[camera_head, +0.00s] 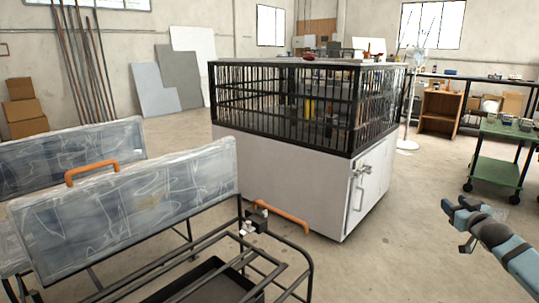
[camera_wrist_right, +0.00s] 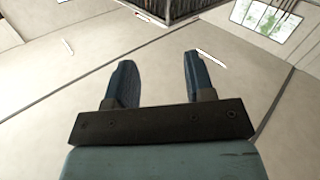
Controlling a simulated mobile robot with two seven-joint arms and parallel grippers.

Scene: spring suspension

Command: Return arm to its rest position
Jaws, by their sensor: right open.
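My right gripper (camera_head: 456,222) is at the lower right of the head view, on a blue-grey arm that comes in from the right edge. It is in the air over bare floor, apart from everything around it. In the right wrist view my right gripper (camera_wrist_right: 158,80) shows two dark blue fingers spread apart with nothing between them. My left gripper is not in the head view.
A black cart frame (camera_head: 307,262) with padded grey panels (camera_head: 130,215) and orange handles fills the lower left. A white cabinet (camera_head: 275,180) with a barred top stands in the middle. A green trolley (camera_head: 492,172) is at the right. Floor between cabinet and trolley is clear.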

